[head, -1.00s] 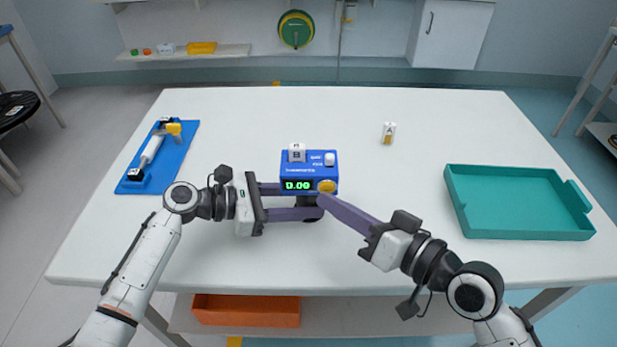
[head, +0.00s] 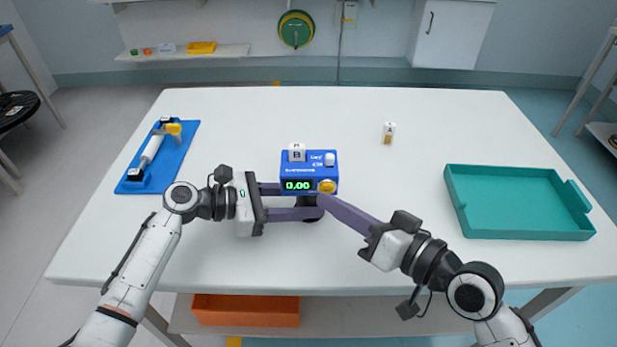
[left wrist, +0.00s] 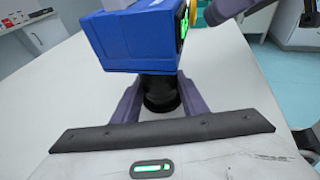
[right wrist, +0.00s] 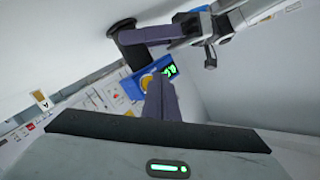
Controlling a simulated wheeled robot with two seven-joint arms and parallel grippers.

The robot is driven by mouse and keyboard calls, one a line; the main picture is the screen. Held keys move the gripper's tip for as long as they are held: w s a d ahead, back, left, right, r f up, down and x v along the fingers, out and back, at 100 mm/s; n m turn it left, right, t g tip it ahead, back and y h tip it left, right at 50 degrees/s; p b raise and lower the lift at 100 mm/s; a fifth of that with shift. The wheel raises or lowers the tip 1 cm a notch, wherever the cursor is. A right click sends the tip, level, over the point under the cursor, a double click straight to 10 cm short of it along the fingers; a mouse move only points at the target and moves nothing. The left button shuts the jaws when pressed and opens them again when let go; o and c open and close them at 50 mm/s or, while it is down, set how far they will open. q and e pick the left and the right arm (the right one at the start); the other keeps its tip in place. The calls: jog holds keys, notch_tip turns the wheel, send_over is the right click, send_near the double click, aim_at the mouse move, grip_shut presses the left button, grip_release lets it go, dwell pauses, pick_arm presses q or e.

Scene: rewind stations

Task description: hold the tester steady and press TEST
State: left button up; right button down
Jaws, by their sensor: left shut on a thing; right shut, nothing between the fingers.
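The tester is a blue box (head: 309,166) on a black stem, near the middle of the table. Its green display (head: 298,185) reads 0.00, and a round yellow button (head: 327,186) is at the right of its front. My left gripper (head: 310,202) is shut on the tester's black stem, one finger on each side; the left wrist view shows the stem (left wrist: 160,93) between them, under the blue body (left wrist: 135,40). My right gripper (head: 321,198) is shut and empty. Its tip is at the yellow button's lower edge; I cannot tell whether they touch.
A white block marked B (head: 297,153) sits on the tester's top left. A small vial-like piece marked A (head: 388,133) stands behind it to the right. A teal tray (head: 520,237) is at the right, a blue mat (head: 186,148) with a tool at the left. The table between is clear.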

jog(key=shift+w, duration=0.1)
dwell(0.5)
jog(key=shift+w, duration=0.4)
jog(key=shift+s, duration=0.5)
jog(key=shift+s, duration=3)
pick_arm(q)
jog(key=o, duration=0.9)
jog(key=shift+c, duration=0.2)
